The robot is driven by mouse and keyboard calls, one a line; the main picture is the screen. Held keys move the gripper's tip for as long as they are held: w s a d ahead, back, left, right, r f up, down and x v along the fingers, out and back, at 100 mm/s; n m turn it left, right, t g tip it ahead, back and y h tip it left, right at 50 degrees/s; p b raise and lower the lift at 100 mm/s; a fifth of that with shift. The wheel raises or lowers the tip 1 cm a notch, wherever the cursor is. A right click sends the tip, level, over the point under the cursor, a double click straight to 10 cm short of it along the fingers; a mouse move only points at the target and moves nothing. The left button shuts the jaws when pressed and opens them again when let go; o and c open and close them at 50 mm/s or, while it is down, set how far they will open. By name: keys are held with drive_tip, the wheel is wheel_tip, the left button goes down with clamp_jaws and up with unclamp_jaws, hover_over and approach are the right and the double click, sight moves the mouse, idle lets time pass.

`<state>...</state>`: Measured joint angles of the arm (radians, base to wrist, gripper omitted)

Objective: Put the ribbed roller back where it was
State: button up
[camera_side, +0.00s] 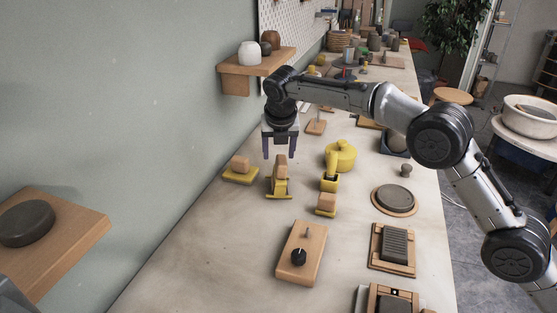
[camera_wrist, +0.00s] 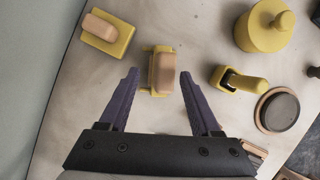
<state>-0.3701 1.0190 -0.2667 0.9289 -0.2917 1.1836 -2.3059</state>
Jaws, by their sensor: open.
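My gripper (camera_side: 279,153) is open, pointing down above a tan block-shaped piece (camera_side: 281,167) on a yellow stand (camera_side: 279,189). In the wrist view the fingertips (camera_wrist: 159,74) lie on either side of this tan piece (camera_wrist: 161,71), with a gap on each side. Nothing is held. I cannot tell for certain which thing is the ribbed roller; no ribs show clearly on the tan piece. A similar tan piece (camera_side: 240,162) sits on a yellow base (camera_side: 239,177) to the left. Another yellow base with a tan block (camera_side: 326,202) stands to the right.
A yellow lidded pot (camera_side: 342,155) stands to the right, beside a yellow upright handle (camera_side: 331,165). A wooden board (camera_side: 293,272) with a black knob, a dark ribbed slab (camera_side: 395,246) in a wooden frame and a round dark disc (camera_side: 394,199) lie nearer. The table's left front is clear.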

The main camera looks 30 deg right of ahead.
drive_tip(key=v, duration=0.9)
drive_tip(key=s+d+r+m+y, duration=0.1)
drive_tip(key=s+d+r+m, duration=0.4)
drive_tip(key=s+d+m, duration=0.4)
drive_tip(key=s+d+r+m, duration=0.5)
drive_tip(key=s+d+m, duration=0.15)
drive_tip(key=s, duration=0.55)
drive_tip(key=s+d+f+m, duration=0.1)
drive_tip(key=s+f+m, duration=0.3)
drive_tip(key=s, duration=0.3)
drive_tip(key=s+d+f+m+t, duration=0.1)
drive_tip(key=s+f+m, duration=0.2)
drive_tip(key=s+m, duration=0.3)
drive_tip(key=s+d+f+m, duration=0.2)
drive_tip(key=s+f+m, duration=0.2)
drive_tip(key=s, duration=0.5)
drive_tip(key=shift+s+f+m+y, duration=0.35)
drive_tip(key=shift+s+m+y, duration=0.05)
drive_tip(key=shift+m, duration=0.55)
drive_tip(key=shift+d, duration=0.1)
